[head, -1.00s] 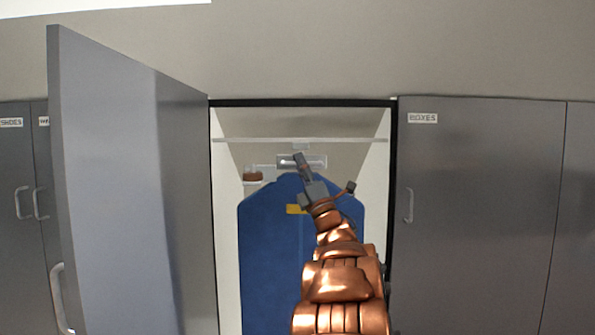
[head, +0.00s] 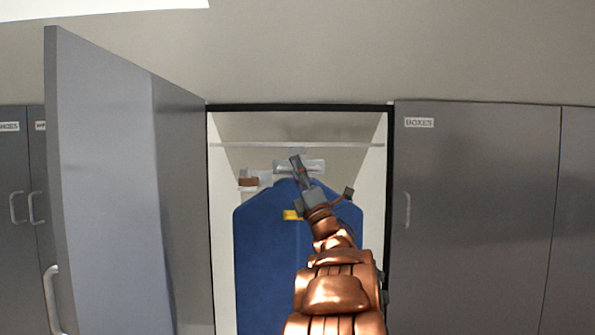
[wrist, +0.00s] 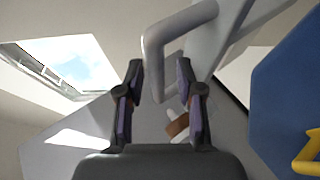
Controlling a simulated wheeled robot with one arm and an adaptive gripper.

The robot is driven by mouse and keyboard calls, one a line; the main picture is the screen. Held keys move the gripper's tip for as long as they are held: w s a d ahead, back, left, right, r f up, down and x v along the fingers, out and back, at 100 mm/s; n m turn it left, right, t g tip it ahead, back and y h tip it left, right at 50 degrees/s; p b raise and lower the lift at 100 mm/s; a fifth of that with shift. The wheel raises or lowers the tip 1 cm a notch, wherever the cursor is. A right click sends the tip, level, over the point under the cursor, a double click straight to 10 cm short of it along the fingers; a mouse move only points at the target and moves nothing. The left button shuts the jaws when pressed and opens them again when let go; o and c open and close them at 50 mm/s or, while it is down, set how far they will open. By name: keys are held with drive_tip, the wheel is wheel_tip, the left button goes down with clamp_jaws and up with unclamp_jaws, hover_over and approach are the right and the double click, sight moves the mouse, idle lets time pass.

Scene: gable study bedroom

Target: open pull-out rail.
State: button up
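The open wardrobe bay holds a pale rail fitting (head: 313,166) below its shelf, above a blue garment (head: 270,260). In the wrist view, a pale grey bent handle (wrist: 190,25) runs in from the top, its bend near my fingertips. My gripper (head: 296,160) is raised in front of the fitting and covers part of it. In the wrist view, my gripper (wrist: 159,75) has its two fingers apart, with a gap between them. The handle's lower end shows between the fingertips; I cannot tell whether they touch it.
A grey door (head: 120,180) stands swung open on the left. A closed door labelled BOXES (head: 475,220) is on the right. A shelf edge (head: 345,145) crosses the bay above. A small brown item (head: 248,178) sits left of the fitting.

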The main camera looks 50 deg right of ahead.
drive_tip(key=shift+s, duration=0.1)
drive_tip(key=v, duration=1.2)
drive_tip(key=shift+h, duration=0.3)
idle(0.5)
